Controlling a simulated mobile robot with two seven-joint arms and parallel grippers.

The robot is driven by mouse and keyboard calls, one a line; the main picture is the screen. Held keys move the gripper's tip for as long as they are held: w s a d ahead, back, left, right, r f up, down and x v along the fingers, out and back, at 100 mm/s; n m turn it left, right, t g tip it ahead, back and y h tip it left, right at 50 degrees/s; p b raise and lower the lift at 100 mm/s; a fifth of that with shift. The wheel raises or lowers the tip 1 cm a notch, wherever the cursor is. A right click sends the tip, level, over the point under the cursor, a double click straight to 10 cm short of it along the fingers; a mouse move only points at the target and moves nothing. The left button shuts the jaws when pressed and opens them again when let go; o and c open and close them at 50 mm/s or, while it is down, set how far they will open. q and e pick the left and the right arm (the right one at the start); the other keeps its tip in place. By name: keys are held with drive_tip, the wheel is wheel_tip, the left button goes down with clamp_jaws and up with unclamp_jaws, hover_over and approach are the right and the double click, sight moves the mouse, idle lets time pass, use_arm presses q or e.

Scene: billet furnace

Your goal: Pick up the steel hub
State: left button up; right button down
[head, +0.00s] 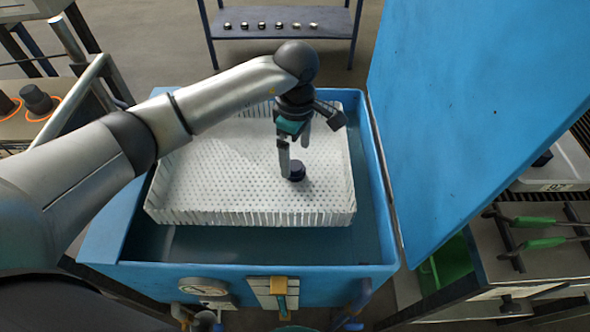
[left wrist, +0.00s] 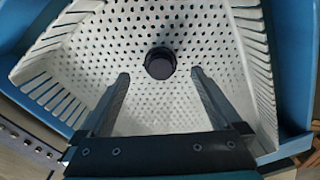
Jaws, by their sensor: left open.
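The steel hub (head: 297,171) is a small dark round piece on the floor of a white perforated basket (head: 200,214). In the left wrist view the hub (left wrist: 160,63) lies ahead of my fingertips, centred between them. My left gripper (head: 292,160) is open, pointing down into the basket, with its fingers close by the hub in the head view. In the left wrist view my left gripper (left wrist: 158,75) has its two fingers wide apart with nothing between them. I cannot tell the exact height of the tips above the basket floor. My right gripper is not in view.
The basket sits in a blue tank (head: 250,280) with its blue lid (head: 470,120) raised on the right. A shelf (head: 280,30) with several small round parts stands behind. Green-handled tools (head: 540,243) lie at the right. The rest of the basket floor is empty.

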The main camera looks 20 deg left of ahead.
sight(295, 165)
use_arm(q)
wheel_tip(295, 165, down, 4)
drive_tip(key=shift+f+b, duration=0.1)
drive_tip(key=shift+b, duration=0.3)
drive_tip(key=shift+f, duration=0.2)
drive_tip(key=c, duration=1.1)
clamp_jaws()
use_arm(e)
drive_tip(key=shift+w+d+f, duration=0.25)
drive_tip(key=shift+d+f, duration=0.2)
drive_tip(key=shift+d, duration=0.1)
